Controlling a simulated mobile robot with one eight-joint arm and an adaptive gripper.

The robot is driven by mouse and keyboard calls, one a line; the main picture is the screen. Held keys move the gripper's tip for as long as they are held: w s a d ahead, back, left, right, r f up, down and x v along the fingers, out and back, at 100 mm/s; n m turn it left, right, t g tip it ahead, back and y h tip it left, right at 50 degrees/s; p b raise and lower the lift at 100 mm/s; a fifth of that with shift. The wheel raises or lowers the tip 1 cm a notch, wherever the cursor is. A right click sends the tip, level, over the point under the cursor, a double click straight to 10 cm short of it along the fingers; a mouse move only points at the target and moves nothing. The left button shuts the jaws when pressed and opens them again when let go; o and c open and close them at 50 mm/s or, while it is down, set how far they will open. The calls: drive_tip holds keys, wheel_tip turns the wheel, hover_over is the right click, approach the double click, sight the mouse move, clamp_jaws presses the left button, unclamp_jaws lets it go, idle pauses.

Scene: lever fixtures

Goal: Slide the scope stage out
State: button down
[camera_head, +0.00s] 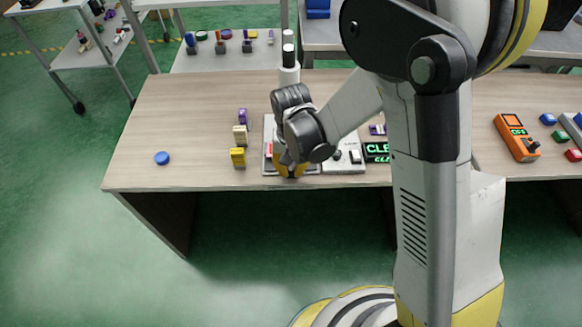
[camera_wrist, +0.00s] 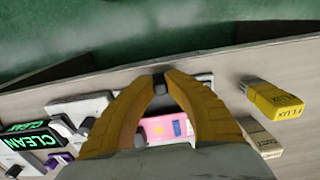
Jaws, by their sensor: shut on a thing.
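The scope (camera_head: 289,75) stands upright on the table, white with dark bands on its upper part. Its grey base plate (camera_head: 268,130) reaches toward the front edge, largely hidden behind my gripper (camera_head: 291,172). In the wrist view, a pink slide-like piece (camera_wrist: 165,128) lies between the yellow fingers of my gripper (camera_wrist: 160,80). The fingertips are closed on a small dark grey handle (camera_wrist: 159,85) at the front of the scope stage. How far the stage is out is hard to tell, since my gripper covers most of it.
A grey switch box (camera_head: 345,158) and a green-lit CLEAN sign (camera_head: 377,152) stand close on the right. A blue disc (camera_head: 162,158) lies farther left, with bare table around it.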

drive_tip(key=c, duration=1.4)
unclamp_jaws()
drive_tip(key=shift+s, duration=0.1)
wheel_tip(320, 180, up, 12)
drive_tip(key=shift+r, duration=0.1)
drive_tip(key=s+d+r+t, duration=0.2)
drive_tip(key=s+d+r, duration=0.1)
drive_tip(key=s+d, duration=0.1)
drive_tip(key=s+d+r+t, duration=0.2)
drive_tip(key=s+d+r, duration=0.2)
drive_tip(key=d, duration=0.2)
drive_tip(key=s+d+r+t, duration=0.3)
drive_tip(key=s+d+r, duration=0.1)
drive_tip(key=d, duration=0.1)
drive_tip(key=shift+d, duration=0.35)
